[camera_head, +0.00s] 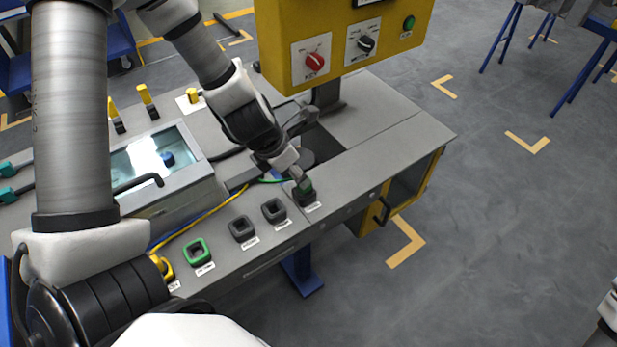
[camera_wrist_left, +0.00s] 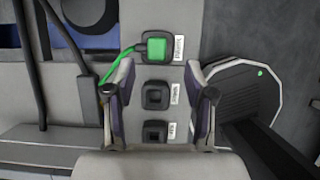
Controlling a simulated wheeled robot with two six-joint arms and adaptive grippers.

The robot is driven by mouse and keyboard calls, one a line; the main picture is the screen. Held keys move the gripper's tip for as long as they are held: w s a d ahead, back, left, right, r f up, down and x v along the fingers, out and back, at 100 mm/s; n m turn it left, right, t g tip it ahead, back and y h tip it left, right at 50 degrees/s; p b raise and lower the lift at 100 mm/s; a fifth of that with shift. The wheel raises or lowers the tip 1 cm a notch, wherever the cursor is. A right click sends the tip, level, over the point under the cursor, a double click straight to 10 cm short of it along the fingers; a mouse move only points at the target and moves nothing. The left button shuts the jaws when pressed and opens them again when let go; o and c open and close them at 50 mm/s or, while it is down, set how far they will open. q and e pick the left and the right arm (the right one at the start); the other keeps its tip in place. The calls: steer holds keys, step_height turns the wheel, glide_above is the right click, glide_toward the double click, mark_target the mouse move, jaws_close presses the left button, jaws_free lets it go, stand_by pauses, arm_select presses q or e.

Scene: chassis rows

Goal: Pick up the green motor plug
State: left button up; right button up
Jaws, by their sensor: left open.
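The green motor plug (camera_wrist_left: 155,48) sits in the dark end socket of the row on the bench edge, with its green cable running to the left. In the head view the plug (camera_head: 305,187) shows just below my left gripper (camera_head: 297,176), partly hidden by it. In the left wrist view my left gripper (camera_wrist_left: 161,93) is open, its two fingers apart with nothing between them; the plug lies ahead of the fingertips. I cannot tell whether they touch it.
Two empty dark sockets (camera_head: 243,228) and (camera_head: 274,210) and a green-rimmed socket (camera_head: 197,251) line the bench edge, with a yellow plug (camera_head: 163,267) beyond. A yellow control box (camera_head: 345,45) overhangs the bench. The bench top right of the plug (camera_head: 385,150) is clear.

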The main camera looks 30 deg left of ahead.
arm_select(q)
steer(key=b+x, duration=0.4)
steer(key=x, duration=0.2)
steer(key=shift+w+a+f, duration=0.1)
steer(key=shift+w+f, duration=0.15)
steer(key=shift+f, duration=0.1)
steer(key=shift+r, duration=0.1)
steer(key=shift+w, duration=0.1)
jaws_close()
steer(key=shift+r, duration=0.1)
